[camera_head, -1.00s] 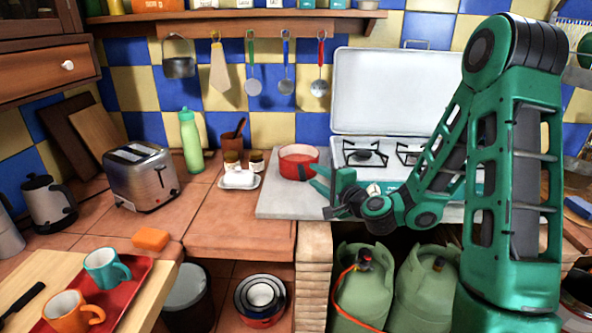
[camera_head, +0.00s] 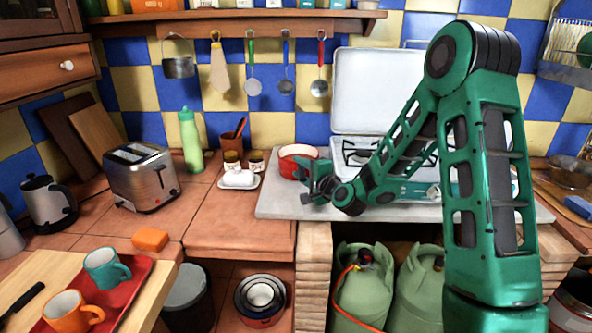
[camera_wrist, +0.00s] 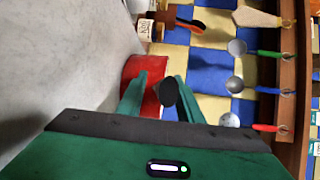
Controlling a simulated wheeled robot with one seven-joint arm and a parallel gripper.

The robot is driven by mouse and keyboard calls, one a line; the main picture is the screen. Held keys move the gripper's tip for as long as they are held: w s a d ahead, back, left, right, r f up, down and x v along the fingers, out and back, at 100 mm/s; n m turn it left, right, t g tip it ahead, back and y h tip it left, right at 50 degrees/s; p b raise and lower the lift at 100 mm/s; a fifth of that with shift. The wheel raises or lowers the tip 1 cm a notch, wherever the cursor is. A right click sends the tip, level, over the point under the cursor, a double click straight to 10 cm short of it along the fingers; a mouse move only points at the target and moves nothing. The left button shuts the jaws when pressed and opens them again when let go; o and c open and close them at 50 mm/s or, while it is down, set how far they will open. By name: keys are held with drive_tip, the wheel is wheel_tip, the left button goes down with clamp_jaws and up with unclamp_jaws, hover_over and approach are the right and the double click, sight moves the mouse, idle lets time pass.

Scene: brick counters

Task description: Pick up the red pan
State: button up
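The red pan (camera_head: 291,163) sits on the grey slab left of the stove, with its right part hidden behind my gripper in the head view. In the wrist view the red pan (camera_wrist: 148,102) lies beyond the fingers, partly covered by the left one. Its dark handle end (camera_wrist: 168,93) points toward the camera and appears between the fingertips. My gripper (camera_head: 311,172) is at the pan's right front side. In the wrist view my gripper (camera_wrist: 161,76) has its two green fingers spread apart, with a gap visible on both sides of the handle.
The open stove (camera_head: 372,92) stands behind my arm. A white butter dish (camera_head: 239,179) and small jars (camera_head: 231,161) are left of the pan. Utensils (camera_head: 286,80) hang on the wall above. The slab's front (camera_head: 283,206) is clear.

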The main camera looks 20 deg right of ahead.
clamp_jaws()
idle(1.4)
